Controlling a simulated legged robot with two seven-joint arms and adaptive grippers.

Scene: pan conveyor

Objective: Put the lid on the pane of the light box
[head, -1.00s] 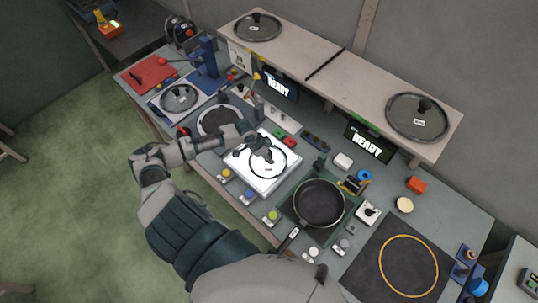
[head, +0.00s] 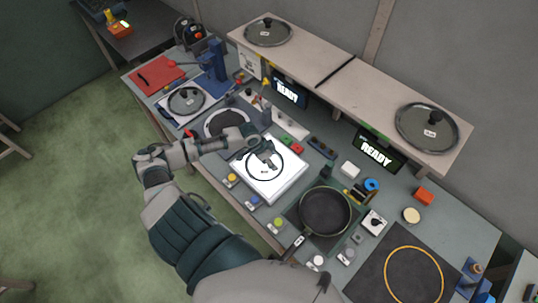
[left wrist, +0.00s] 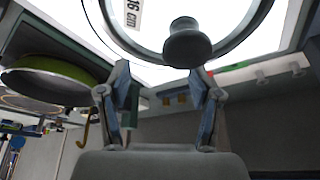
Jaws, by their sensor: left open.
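The light box (head: 290,187) has a bright white pane at the middle of the bench. A glass lid with a dark rim (head: 248,174) lies over the pane, inside its edges as far as I can see. In the left wrist view its dark knob (left wrist: 187,45) stands beyond my fingertips, with a "16 cm" label beside it on the glass. My left gripper (head: 268,158) is over the lid, and its fingers are spread (left wrist: 160,85) with nothing between them. The gripper hides part of the lid and knob in the head view. My right gripper is out of view.
A frying pan (head: 325,212) stands right of the light box. Other lids lie on the shelf (head: 269,32), (head: 427,128) and on a stand (head: 186,101) at left. Coloured buttons line the front edge. A dark mat with a yellow ring (head: 412,275) is at the right.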

